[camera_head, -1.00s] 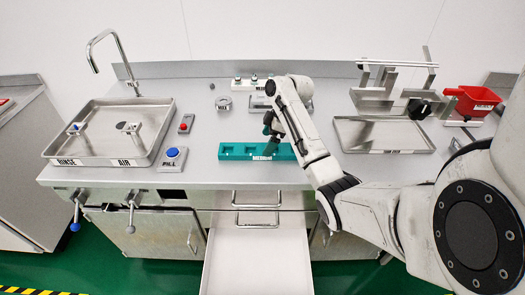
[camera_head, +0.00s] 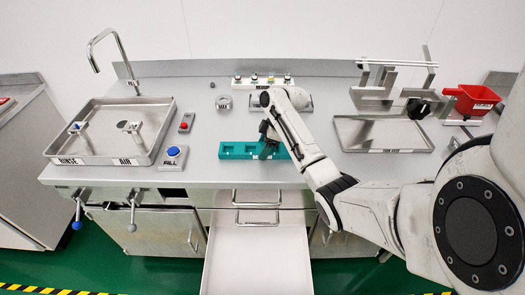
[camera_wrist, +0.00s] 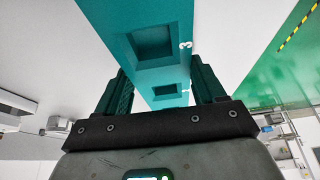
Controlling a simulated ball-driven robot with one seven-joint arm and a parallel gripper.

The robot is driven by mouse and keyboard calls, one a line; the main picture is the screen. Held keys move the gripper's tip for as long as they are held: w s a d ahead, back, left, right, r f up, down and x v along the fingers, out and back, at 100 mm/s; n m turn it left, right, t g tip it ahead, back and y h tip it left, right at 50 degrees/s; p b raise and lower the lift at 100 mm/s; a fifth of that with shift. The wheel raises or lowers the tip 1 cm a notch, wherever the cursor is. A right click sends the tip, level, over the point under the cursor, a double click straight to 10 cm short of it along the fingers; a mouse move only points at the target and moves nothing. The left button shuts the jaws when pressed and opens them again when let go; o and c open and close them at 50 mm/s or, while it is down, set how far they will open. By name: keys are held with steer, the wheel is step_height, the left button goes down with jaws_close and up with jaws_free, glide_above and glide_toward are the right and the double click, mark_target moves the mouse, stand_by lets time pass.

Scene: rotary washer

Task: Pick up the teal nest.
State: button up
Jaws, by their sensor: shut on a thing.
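The teal nest (camera_head: 236,150) is a long teal block with square pockets, at the front middle of the grey counter. In the wrist view the teal nest (camera_wrist: 122,15) runs between my fingers, with two pockets and white markings along one edge. My gripper (camera_head: 267,151) reaches down onto the right half of the nest. In the wrist view my gripper (camera_wrist: 160,78) has one dark finger on each side of the nest and is shut on it. My gripper hides part of the nest in the head view. I cannot tell whether the nest is clear of the counter.
A blue FILL button (camera_head: 173,156) and a red button (camera_head: 186,123) stand left of the nest. A sink tray (camera_head: 100,150) is further left. A flat metal tray (camera_head: 382,135) and a red bin (camera_head: 471,100) are right. An open drawer (camera_head: 258,250) lies below the counter edge.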

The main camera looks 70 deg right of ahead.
mark_target(259, 148)
steer(key=c, duration=0.5)
steer(key=shift+o, duration=0.2)
steer(key=shift+r, duration=0.2)
steer(key=shift+r, duration=0.2)
step_height(259, 148, up, 2)
steer(key=shift+w+r+b, duration=0.1)
steer(key=shift+r+b, duration=0.1)
steer(key=shift+b, duration=0.4)
steer(key=s+a+r+p, duration=0.3)
steer(key=s+r, duration=0.2)
steer(key=s, duration=0.1)
steer(key=s+a+r+p, duration=0.3)
steer(key=s+r+p, duration=0.1)
steer(key=s, duration=0.2)
steer(key=shift+s+r, duration=0.3)
steer(key=shift+r, duration=0.1)
